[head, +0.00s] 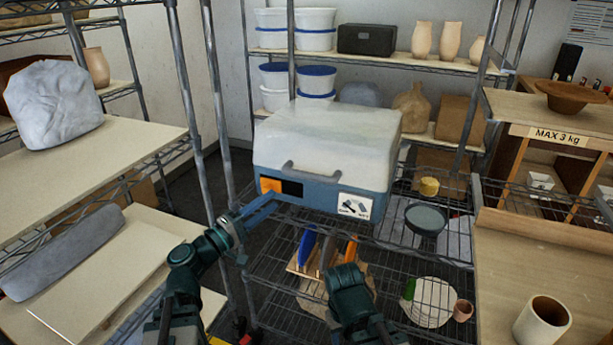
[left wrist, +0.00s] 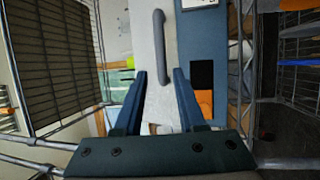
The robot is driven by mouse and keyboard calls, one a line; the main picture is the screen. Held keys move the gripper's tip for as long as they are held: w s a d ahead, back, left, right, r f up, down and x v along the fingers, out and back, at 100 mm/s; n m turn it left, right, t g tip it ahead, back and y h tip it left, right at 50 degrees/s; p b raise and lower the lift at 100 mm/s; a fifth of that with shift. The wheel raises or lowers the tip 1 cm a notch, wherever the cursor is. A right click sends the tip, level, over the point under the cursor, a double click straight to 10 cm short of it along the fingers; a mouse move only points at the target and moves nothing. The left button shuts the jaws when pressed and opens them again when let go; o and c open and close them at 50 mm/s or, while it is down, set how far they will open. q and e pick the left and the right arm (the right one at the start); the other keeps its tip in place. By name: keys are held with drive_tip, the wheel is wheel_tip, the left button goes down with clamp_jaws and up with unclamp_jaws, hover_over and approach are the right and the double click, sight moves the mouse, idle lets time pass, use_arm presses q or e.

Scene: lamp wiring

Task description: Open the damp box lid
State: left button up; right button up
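The damp box (head: 330,198) is a blue tub with a frosted whitish lid (head: 335,130), on a wire shelf. The lid is down on the tub. A grey bar handle (head: 310,172) runs along the lid's lower front; it also shows in the left wrist view (left wrist: 160,45). My left gripper (head: 270,199) is in front of the box's left part, below the handle. In the left wrist view its blue fingers (left wrist: 160,74) are apart with nothing held. The handle lies ahead of them, apparently not touched. My right arm shows low in the head view; its fingers do not show.
The tub's front has an orange label (head: 270,186), a dark patch and a picture label (head: 354,205). A wire rack upright (head: 220,120) stands left of the box. Below are tools in a wooden holder. A grey bowl (head: 425,218) stands right of the box.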

sight(307, 175)
use_arm(q)
drive_tip(key=p+x, duration=0.2)
drive_tip(key=x, duration=1.1)
drive_tip(key=shift+w+d, duration=0.2)
drive_tip(key=shift+w, duration=0.1)
clamp_jaws()
idle(0.9)
